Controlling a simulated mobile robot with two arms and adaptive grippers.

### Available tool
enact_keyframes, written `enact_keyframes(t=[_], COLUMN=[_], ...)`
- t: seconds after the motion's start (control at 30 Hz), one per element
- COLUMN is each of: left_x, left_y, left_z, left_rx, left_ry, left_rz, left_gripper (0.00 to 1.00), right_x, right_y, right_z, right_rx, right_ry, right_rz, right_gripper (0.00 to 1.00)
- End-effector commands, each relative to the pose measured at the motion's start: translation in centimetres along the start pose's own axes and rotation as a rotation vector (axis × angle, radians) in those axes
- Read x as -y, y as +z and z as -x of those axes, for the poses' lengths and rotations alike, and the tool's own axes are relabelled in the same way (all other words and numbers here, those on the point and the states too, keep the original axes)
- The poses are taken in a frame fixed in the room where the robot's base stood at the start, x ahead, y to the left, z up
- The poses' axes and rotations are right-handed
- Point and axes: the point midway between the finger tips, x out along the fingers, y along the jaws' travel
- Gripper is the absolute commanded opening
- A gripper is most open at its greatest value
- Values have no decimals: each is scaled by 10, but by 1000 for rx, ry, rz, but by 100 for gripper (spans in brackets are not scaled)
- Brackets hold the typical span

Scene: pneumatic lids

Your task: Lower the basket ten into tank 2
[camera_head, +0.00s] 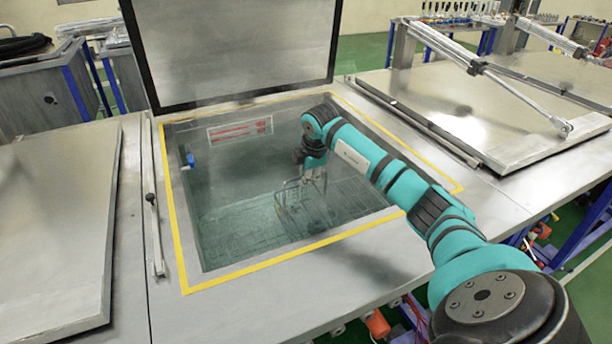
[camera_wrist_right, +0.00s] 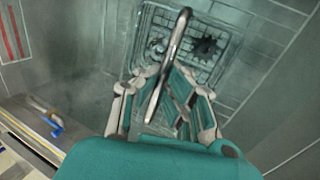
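Tank 2 (camera_head: 165,165) is open, a yellow-edged square opening in the steel bench with its lid standing up behind it. I take it as tank 2; no number is readable. My right gripper (camera_head: 314,174) is down inside the tank. It is shut on the handle of the wire basket (camera_head: 300,208), which is below the rim. In the right wrist view the metal handle (camera_wrist_right: 178,45) runs between the fingers of the right gripper (camera_wrist_right: 168,85). The basket floor below carries a dark gear and a ring-shaped part. Whether the basket touches the tank bottom is unclear. My left gripper is out of view.
The raised lid (camera_head: 235,45) stands at the tank's back edge. A closed lid (camera_head: 490,115) lies to the right and another flat lid (camera_head: 55,230) to the left. A blue valve (camera_head: 190,160) is on the tank's left wall. The tank's left half looks free.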

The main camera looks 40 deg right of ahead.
Motion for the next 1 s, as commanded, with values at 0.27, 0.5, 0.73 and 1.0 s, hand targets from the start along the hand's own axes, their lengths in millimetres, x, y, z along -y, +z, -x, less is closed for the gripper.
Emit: enact_keyframes(t=[0.27, 0.5, 0.73, 1.0], left_x=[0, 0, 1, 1], left_y=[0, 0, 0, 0], left_z=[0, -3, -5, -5], left_rx=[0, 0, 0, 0], left_ry=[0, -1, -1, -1], left_rz=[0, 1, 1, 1], left_gripper=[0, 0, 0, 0], right_x=[-1, 1, 2, 2], right_y=[0, 0, 0, 0], right_z=[0, -4, -7, -7], right_rx=[0, 0, 0, 0], right_ry=[3, 3, 3, 3], right_rz=[0, 0, 0, 0], right_gripper=[0, 0, 0, 9])
